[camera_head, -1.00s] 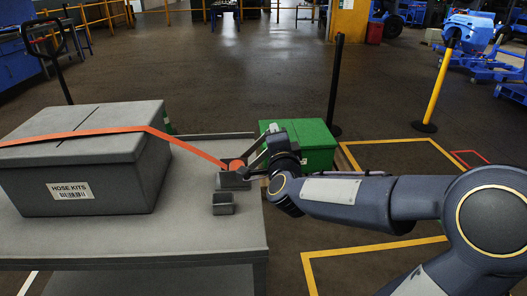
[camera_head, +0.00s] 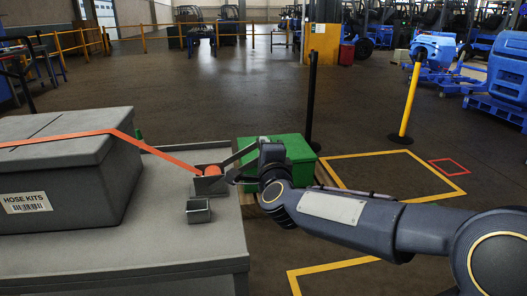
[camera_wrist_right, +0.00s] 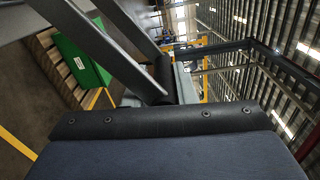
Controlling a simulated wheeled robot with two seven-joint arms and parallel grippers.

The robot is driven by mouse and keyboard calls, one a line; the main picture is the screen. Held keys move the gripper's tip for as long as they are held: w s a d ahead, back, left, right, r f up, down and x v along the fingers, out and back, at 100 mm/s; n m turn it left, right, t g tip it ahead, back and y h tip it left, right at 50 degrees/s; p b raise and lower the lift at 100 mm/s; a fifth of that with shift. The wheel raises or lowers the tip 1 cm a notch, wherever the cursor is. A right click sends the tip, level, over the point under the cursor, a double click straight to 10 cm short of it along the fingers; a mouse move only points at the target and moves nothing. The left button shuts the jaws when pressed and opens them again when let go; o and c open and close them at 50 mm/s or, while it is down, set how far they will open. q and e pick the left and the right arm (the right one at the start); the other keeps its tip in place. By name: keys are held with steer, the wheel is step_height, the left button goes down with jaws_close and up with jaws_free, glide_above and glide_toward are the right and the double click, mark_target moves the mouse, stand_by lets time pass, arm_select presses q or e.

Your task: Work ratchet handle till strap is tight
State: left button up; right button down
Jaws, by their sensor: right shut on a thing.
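An orange strap (camera_head: 70,137) runs over the grey hose kits box (camera_head: 60,175) and slopes down to the ratchet (camera_head: 209,186) on the grey table. An orange roll of strap (camera_head: 212,170) shows in the ratchet. Its grey handle (camera_head: 240,154) points right and up. My right gripper (camera_head: 262,160) is at the handle's outer end, shut on it; its fingertips are hard to make out. In the right wrist view, grey bars (camera_wrist_right: 100,50) and a dark crosspiece (camera_wrist_right: 165,78) show in front of the gripper. My left gripper is out of view.
A small grey bracket (camera_head: 198,211) stands on the table (camera_head: 150,240) just in front of the ratchet. A green crate (camera_head: 297,155) is behind my right gripper, off the table. A black post (camera_head: 311,100) and a yellow post (camera_head: 410,100) stand farther back.

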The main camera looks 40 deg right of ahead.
steer(key=shift+f, duration=0.1)
steer(key=c, duration=1.3)
jaws_free()
steer(key=shift+a, duration=0.1)
steer(key=p+v, duration=0.2)
steer(key=v, duration=0.5)
steer(key=shift+s+a, duration=0.15)
steer(key=shift+s, duration=0.2)
